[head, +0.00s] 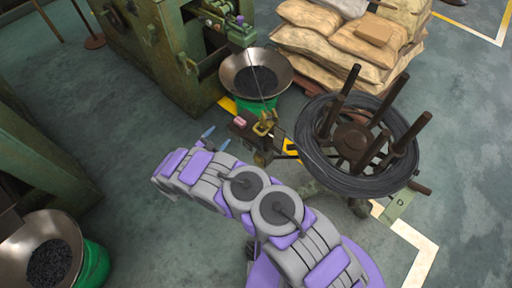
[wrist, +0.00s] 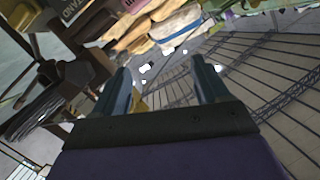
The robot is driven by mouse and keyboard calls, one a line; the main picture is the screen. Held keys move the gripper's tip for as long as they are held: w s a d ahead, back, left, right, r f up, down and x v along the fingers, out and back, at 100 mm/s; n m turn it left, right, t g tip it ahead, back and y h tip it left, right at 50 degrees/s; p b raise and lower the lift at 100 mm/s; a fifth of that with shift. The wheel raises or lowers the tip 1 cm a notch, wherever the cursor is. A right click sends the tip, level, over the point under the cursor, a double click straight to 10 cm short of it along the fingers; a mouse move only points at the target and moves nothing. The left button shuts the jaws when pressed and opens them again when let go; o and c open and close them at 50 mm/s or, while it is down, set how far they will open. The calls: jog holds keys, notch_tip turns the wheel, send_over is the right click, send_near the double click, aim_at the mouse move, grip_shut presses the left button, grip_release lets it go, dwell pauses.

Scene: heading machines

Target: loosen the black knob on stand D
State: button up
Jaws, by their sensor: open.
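Stand D is on the right in the head view, with a green plate (head: 400,205) marked D at its lower right. It carries a large dark wire coil (head: 318,160) around a brown hub with upright posts. A short dark piece (head: 420,187) sticks out beside the plate; I cannot tell whether it is the black knob. No knob is clear in either view. My gripper (head: 216,138) is open and empty, left of the stand and apart from it. In the wrist view my open gripper (wrist: 164,78) shows two blue-grey fingers with nothing between them.
A green machine (head: 165,50) stands at the upper left, with a bowl of dark pieces (head: 255,80) beside it. A pallet of sacks (head: 345,35) is behind the coil. Another bowl (head: 50,250) is at lower left.

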jog(key=s+d+f+h, duration=0.2)
jog(key=s+d+f, duration=0.1)
jog(key=s, duration=0.4)
jog(key=s+d+f+h, duration=0.2)
jog(key=s+f, duration=0.1)
jog(key=s, duration=0.3)
jog(key=b, duration=0.3)
send_near(257, 147)
jog(key=shift+m, duration=0.4)
jog(key=x, duration=0.9)
jog(key=shift+w+d, duration=0.2)
jog(key=c, duration=1.1)
jog(key=shift+o, duration=0.2)
